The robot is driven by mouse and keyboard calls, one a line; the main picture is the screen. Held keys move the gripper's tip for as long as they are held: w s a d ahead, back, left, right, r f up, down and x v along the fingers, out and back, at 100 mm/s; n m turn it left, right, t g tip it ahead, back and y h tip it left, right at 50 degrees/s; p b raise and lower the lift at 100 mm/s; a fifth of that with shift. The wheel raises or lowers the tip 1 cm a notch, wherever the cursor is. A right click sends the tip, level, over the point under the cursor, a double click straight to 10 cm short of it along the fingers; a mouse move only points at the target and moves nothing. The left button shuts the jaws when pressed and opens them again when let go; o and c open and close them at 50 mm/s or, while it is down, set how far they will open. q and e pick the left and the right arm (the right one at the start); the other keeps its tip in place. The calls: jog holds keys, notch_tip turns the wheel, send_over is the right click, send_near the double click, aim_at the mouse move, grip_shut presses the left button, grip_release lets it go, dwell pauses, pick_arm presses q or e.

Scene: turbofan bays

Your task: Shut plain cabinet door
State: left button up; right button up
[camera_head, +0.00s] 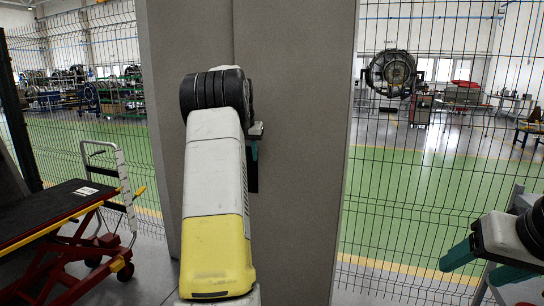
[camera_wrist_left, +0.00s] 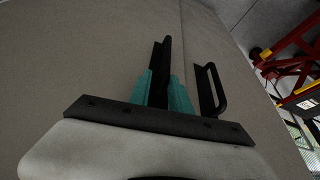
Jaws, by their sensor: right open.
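A tall plain grey cabinet fills the middle of the head view, with a left panel (camera_head: 190,45) and a right door panel (camera_head: 300,130) meeting at a vertical seam. Whether either panel stands ajar is unclear. My left gripper (camera_head: 255,140) is at the right panel near the seam, mostly hidden by its arm. In the left wrist view its teal fingers (camera_wrist_left: 165,90) close from both sides on a black bar handle (camera_wrist_left: 162,52). A second black handle (camera_wrist_left: 215,90) is beside it, across the seam. My right gripper (camera_head: 485,262) is open and empty at the lower right, apart from the cabinet.
A red cart with a black top (camera_head: 60,210) stands left of the cabinet and also shows in the left wrist view (camera_wrist_left: 295,60). Wire mesh fencing (camera_head: 420,180) runs behind the cabinet on both sides. A green floor lies beyond it.

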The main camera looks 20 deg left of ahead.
pick_arm(q)
jog(key=a+v, duration=0.1)
jog(key=v, duration=1.2)
jog(key=shift+s+a+r, duration=0.2)
jog(key=shift+a+r, duration=0.05)
jog(key=shift+a, duration=0.15)
dwell(0.4)
dwell(0.5)
jog(key=s+d+m+t+h, duration=0.1)
jog(key=s+d, duration=0.6)
jog(key=d, duration=0.3)
jog(key=s+d+m+h, duration=0.1)
jog(key=s+d, duration=0.7)
jog(key=d, duration=0.2)
jog(key=s+d+f, duration=0.5)
jog(key=s+f, duration=0.1)
jog(key=s, duration=0.2)
jog(key=s+d+f+m+h, duration=0.1)
jog(key=s+d+f, duration=0.5)
jog(key=s, duration=0.2)
jog(key=shift+s+d+f+t, duration=0.3)
jog(key=shift+f+t, duration=0.05)
jog(key=shift+t, duration=0.05)
